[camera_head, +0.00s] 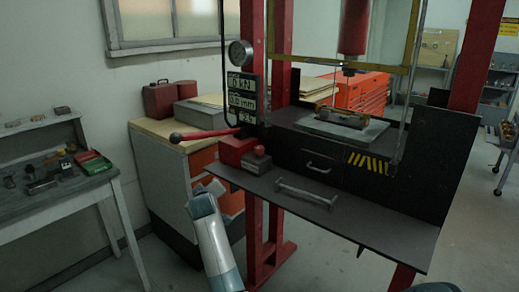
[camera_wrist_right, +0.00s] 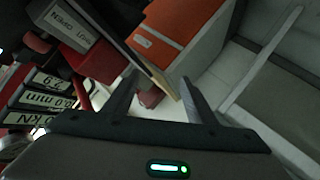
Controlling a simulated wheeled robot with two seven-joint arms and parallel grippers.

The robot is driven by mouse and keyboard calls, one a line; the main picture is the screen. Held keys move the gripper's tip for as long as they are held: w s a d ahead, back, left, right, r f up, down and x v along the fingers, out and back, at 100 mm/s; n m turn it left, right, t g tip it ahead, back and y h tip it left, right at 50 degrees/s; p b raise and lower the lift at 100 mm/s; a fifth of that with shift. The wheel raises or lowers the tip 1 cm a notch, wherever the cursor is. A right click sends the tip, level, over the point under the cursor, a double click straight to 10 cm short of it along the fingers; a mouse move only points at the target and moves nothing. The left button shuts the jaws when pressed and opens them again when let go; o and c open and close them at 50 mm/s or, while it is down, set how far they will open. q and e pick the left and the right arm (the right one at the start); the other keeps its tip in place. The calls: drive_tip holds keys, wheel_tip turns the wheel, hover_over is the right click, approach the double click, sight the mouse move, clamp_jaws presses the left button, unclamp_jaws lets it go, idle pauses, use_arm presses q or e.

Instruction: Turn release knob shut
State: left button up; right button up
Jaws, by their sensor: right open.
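The release knob (camera_head: 259,150) is a small red knob on a grey block (camera_head: 257,163) at the left end of the press shelf, in the head view. In the right wrist view, which is rolled nearly upside down, a label reading OPEN and SHUT (camera_wrist_right: 72,30) shows at the upper left. My right gripper (camera_wrist_right: 160,82) is open, with its two dark fingers apart. A red part (camera_wrist_right: 150,96) shows between the fingers; I cannot tell whether it is the knob or something behind, or whether anything is touched. My left gripper is not in view.
The red-handled lever (camera_head: 202,134) sticks out left of the press. Readout panels (camera_head: 242,92) stand above the knob, and also show in the wrist view (camera_wrist_right: 35,100). A metal bar handle (camera_head: 307,194) lies on the shelf. A wooden-topped drawer cabinet (camera_head: 170,130) stands close behind.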

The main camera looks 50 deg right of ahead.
sight(260, 151)
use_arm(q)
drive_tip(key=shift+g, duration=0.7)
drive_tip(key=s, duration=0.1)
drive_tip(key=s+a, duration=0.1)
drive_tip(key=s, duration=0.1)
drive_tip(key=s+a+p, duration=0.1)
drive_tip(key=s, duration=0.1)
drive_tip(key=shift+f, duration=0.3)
use_arm(e)
drive_tip(key=s+d+r+m+h, duration=0.1)
drive_tip(key=s+d+r+m, duration=0.2)
drive_tip(key=s, duration=0.2)
drive_tip(key=s+d+r+m+t+h, duration=0.1)
drive_tip(key=s+d+r+m, duration=0.1)
drive_tip(key=s, duration=0.4)
drive_tip(key=s+d+r+m+t+h, duration=0.1)
drive_tip(key=s+d+r+m+h, duration=0.1)
drive_tip(key=s, duration=0.4)
wheel_tip(260, 151, up, 2)
drive_tip(key=d+m, duration=0.1)
drive_tip(key=d, duration=0.1)
drive_tip(key=shift+s+d+m, duration=0.15)
drive_tip(key=shift+d+m, duration=0.15)
drive_tip(key=shift+d, duration=0.05)
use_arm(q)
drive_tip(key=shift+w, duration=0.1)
